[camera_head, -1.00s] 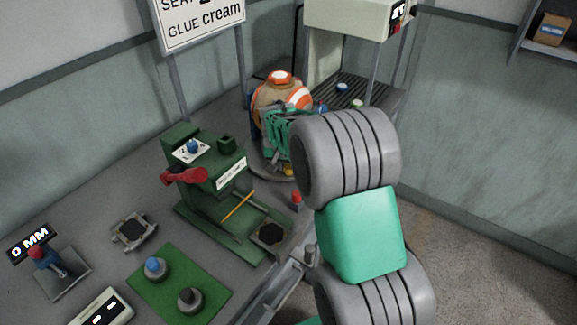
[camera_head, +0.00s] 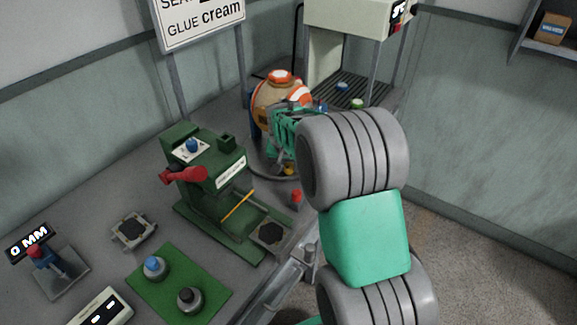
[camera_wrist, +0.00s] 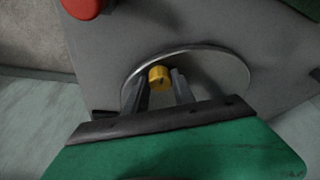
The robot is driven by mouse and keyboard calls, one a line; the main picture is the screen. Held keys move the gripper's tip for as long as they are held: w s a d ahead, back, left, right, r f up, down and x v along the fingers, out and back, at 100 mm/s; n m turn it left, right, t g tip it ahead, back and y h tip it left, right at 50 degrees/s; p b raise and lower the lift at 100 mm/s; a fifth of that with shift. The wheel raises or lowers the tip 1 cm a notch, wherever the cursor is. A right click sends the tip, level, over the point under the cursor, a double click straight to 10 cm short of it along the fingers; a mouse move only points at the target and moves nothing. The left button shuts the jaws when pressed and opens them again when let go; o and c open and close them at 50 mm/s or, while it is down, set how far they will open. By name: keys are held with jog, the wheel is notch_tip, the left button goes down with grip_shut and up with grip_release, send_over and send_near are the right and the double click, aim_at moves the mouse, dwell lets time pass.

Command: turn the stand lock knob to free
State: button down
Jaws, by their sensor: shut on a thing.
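The stand lock knob is a small yellow knob (camera_wrist: 159,77) with a dark mark on its face, low on the round metal-rimmed stand (camera_wrist: 240,72). In the head view the knob (camera_head: 289,170) shows below my green gripper (camera_head: 286,160), at the front of the stand. In the wrist view my gripper's two grey fingers (camera_wrist: 160,88) lie on either side of the knob, shut on it. The orange and white ball (camera_head: 280,95) sits on the stand, partly hidden by my gripper. I cannot tell the knob's lock setting from its mark.
A pale machine on legs (camera_head: 345,25) stands behind at the right. The bench's front edge runs below my arm.

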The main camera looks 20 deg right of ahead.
jog(key=n+y+b, duration=0.1)
jog(key=n, duration=0.2)
jog(key=shift+d+n+t, duration=0.15)
jog(key=shift+n+t, duration=0.15)
jog(key=shift+n+y, duration=0.7)
jog(key=shift+n, duration=0.6)
jog(key=c, duration=1.1)
grip_release()
jog(key=shift+o, duration=0.2)
jog(key=v, duration=0.8)
jog(key=shift+b, duration=0.35)
